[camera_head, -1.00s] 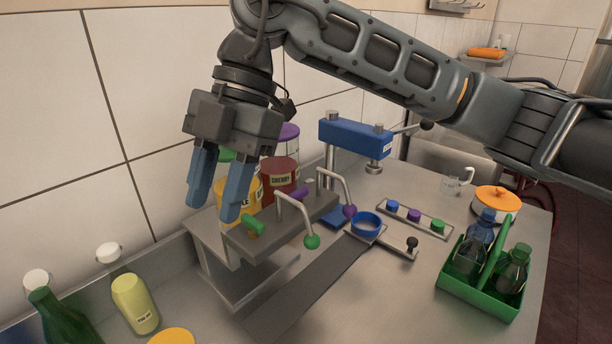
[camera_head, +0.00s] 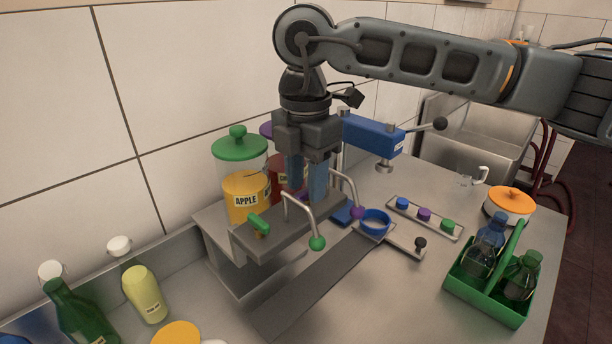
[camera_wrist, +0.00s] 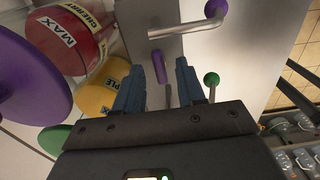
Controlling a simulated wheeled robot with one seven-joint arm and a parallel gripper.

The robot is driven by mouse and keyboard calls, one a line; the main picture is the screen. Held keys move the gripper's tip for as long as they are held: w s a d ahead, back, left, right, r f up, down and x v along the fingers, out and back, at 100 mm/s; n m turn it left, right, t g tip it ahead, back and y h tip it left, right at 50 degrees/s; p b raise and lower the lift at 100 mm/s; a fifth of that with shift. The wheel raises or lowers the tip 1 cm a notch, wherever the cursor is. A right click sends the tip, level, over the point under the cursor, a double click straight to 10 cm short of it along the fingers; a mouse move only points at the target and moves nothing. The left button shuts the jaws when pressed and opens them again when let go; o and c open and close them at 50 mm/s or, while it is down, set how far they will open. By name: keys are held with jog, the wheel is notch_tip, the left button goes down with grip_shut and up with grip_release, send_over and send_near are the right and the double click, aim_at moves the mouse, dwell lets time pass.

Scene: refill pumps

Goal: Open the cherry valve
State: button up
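The cherry valve's purple handle (camera_wrist: 159,67) shows in the wrist view on the grey dispenser block, between my two blue fingertips with gaps on both sides. In the head view it is mostly hidden by my fingers. My gripper (camera_head: 305,193) points down over the block (camera_head: 275,230), open, fingers apart (camera_wrist: 158,70). I cannot tell if the tips reach down around the handle. The red cherry container (camera_wrist: 65,42) has a purple lid (camera_wrist: 20,82); in the head view it is partly behind my gripper. The spout with a purple ball (camera_head: 357,212) curves out from the block.
The apple container (camera_head: 247,198) with green lid, its green valve (camera_head: 259,225) and green-balled spout (camera_head: 317,243) are close at left. A blue press (camera_head: 368,136) stands behind right. A green bottle carrier (camera_head: 490,290) is at right.

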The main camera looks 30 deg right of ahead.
jog(key=shift+f, duration=0.35)
jog(key=shift+c, duration=0.4)
grip_shut()
